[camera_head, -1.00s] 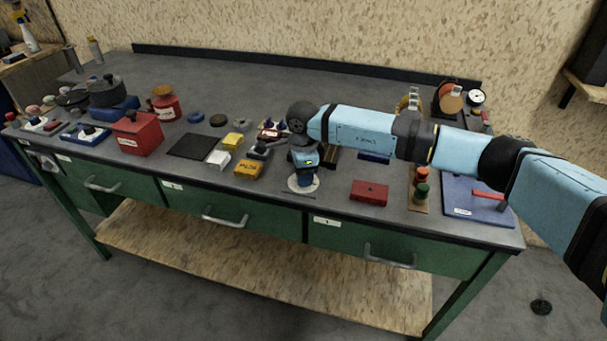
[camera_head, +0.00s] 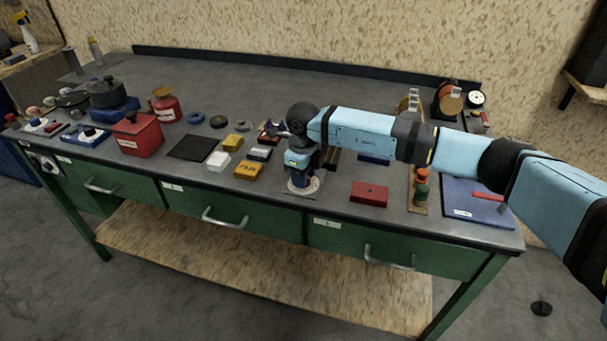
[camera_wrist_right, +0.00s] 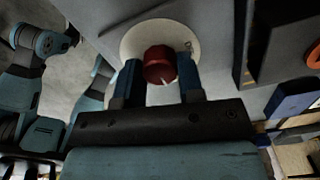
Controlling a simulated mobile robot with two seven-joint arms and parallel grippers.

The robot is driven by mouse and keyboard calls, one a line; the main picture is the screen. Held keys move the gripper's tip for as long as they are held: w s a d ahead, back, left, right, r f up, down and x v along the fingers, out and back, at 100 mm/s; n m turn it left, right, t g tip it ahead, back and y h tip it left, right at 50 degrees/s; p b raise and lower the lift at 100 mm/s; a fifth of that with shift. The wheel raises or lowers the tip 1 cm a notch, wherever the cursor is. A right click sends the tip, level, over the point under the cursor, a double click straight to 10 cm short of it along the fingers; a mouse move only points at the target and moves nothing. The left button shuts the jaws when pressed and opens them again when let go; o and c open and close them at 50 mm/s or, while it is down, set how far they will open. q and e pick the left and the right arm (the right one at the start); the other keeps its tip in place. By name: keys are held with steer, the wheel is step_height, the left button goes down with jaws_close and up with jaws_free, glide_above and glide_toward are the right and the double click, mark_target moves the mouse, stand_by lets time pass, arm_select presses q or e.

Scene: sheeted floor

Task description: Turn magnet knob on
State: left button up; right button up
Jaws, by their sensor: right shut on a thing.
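The magnet knob (camera_wrist_right: 160,64) is red with a white pointer mark and sits on a white round dial plate (camera_wrist_right: 132,41) in the right wrist view. My right gripper (camera_wrist_right: 160,75) has a blue finger on each side of the knob and is shut on it. In the head view my right gripper (camera_head: 299,183) points down over the dial plate (camera_head: 314,187), near the bench's front edge. The knob is hidden there by the gripper. My left gripper is not in the head view.
A red block (camera_head: 369,194) lies right of the dial. The bench's front strip beside the red block is clear.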

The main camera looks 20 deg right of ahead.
stand_by(0.5)
steer(key=o, duration=0.9)
step_height(320, 180, up, 14)
steer(key=shift+f, duration=0.1)
